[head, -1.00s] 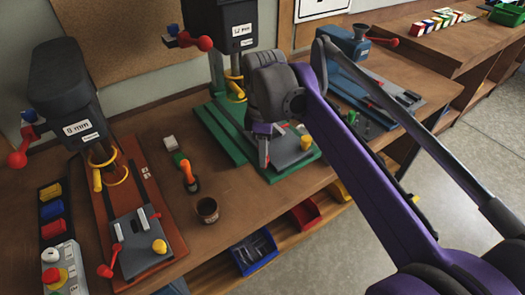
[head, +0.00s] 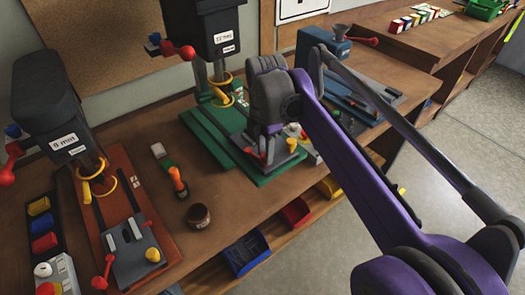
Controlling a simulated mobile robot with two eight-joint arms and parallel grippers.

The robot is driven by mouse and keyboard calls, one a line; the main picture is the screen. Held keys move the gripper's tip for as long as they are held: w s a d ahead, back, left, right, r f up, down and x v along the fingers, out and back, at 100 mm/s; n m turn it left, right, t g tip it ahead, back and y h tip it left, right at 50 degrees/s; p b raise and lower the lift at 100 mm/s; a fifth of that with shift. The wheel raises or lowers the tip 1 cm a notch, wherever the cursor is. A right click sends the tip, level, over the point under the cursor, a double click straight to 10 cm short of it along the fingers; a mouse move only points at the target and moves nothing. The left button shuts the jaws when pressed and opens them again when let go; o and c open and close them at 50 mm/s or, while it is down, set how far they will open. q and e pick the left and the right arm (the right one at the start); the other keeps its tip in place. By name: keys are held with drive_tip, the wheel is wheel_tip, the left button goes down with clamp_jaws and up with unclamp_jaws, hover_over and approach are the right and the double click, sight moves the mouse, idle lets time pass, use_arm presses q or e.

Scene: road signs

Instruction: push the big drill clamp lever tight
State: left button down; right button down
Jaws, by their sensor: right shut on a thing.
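The big drill (head: 212,30), labelled 12 mm, stands on a green base (head: 213,143) at the back middle. Its grey clamp (head: 283,160) is on the front part of the base, partly hidden by my right gripper. A small red piece of the clamp lever (head: 252,153) shows at the clamp's left side. My right gripper (head: 268,150) reaches down from the right onto the clamp and is shut at the red lever; the exact contact is hidden. My left gripper is not in view.
A smaller drill (head: 48,95) on an orange base (head: 155,230) stands left, with its own red clamp lever (head: 103,270). An orange-handled brush (head: 178,182) and brown cup (head: 198,215) lie between. A blue machine (head: 328,45) stands behind my right arm.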

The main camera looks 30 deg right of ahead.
drive_tip(key=shift+d, duration=0.1)
idle(0.4)
drive_tip(key=c, duration=0.6)
unclamp_jaws()
wheel_tip(320, 180, up, 11)
drive_tip(key=shift+p, duration=0.45)
drive_tip(key=shift+f, duration=0.1)
drive_tip(key=s+a+f+m+t, duration=0.2)
drive_tip(key=s+a+f+m, duration=0.1)
drive_tip(key=f+m, duration=0.3)
drive_tip(key=s+a+f+m+t, duration=0.2)
drive_tip(key=s+a+f+m, duration=0.2)
drive_tip(key=f, duration=0.6)
drive_tip(key=s+a+f+m+t, duration=0.1)
drive_tip(key=s+a+f+m, duration=0.3)
drive_tip(key=f+m, duration=0.3)
drive_tip(key=shift+s+a+f+m+t, duration=0.2)
drive_tip(key=shift+s+f+m+t, duration=0.2)
drive_tip(key=shift+s+f, duration=0.3)
